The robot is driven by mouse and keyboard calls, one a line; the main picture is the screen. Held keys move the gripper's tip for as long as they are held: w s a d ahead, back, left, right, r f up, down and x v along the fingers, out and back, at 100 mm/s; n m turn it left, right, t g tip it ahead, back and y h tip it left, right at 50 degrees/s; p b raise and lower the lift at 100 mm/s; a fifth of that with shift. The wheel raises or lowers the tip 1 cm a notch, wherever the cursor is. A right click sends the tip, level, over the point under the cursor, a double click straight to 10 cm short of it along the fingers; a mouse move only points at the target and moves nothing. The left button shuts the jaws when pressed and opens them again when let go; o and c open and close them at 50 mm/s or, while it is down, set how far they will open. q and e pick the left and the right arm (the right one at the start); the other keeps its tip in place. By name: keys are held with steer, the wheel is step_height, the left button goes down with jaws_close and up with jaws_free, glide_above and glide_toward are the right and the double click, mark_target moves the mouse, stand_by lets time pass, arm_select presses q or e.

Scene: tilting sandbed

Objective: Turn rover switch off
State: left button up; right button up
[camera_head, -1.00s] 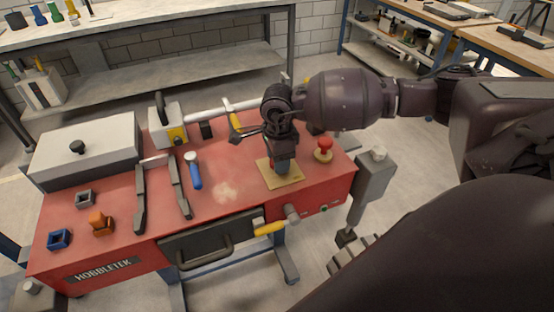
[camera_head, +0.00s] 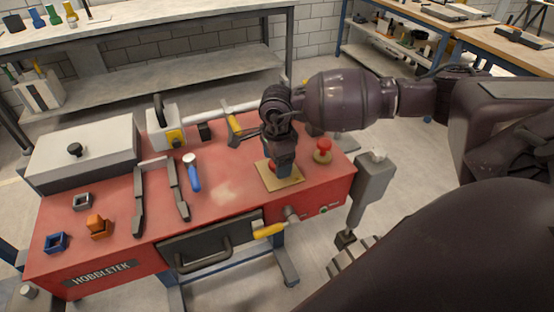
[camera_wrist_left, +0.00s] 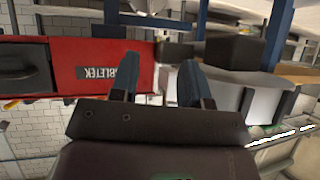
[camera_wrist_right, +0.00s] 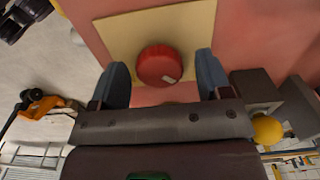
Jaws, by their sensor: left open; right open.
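A round red knob (camera_wrist_right: 160,65) with a small pale mark sits on a square yellowish plate (camera_wrist_right: 120,25) in the right wrist view. In the head view this plate (camera_head: 284,183) lies on the red bench's right part, and a bit of red shows beside my right gripper (camera_head: 279,170). My right gripper (camera_wrist_right: 162,66) is open, pointing down, with a finger on either side of the knob; contact cannot be told. Whether this knob is the rover switch cannot be told. My left gripper (camera_wrist_left: 157,82) is open and empty, by the bench's HOBBLETEK end, outside the head view.
A red mushroom button (camera_head: 323,147) stands right of the plate. The red bench (camera_head: 120,240) also carries a grey box (camera_head: 85,150), a blue-handled tool (camera_head: 193,175), dark rails and small blocks. A yellow-handled lever (camera_head: 268,231) is on its front. A grey post (camera_head: 370,180) stands at right.

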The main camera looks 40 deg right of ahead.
step_height(320, 180, up, 11)
steer(key=shift+p, duration=0.35)
stand_by(0.3)
steer(key=shift+f, duration=0.1)
stand_by(0.3)
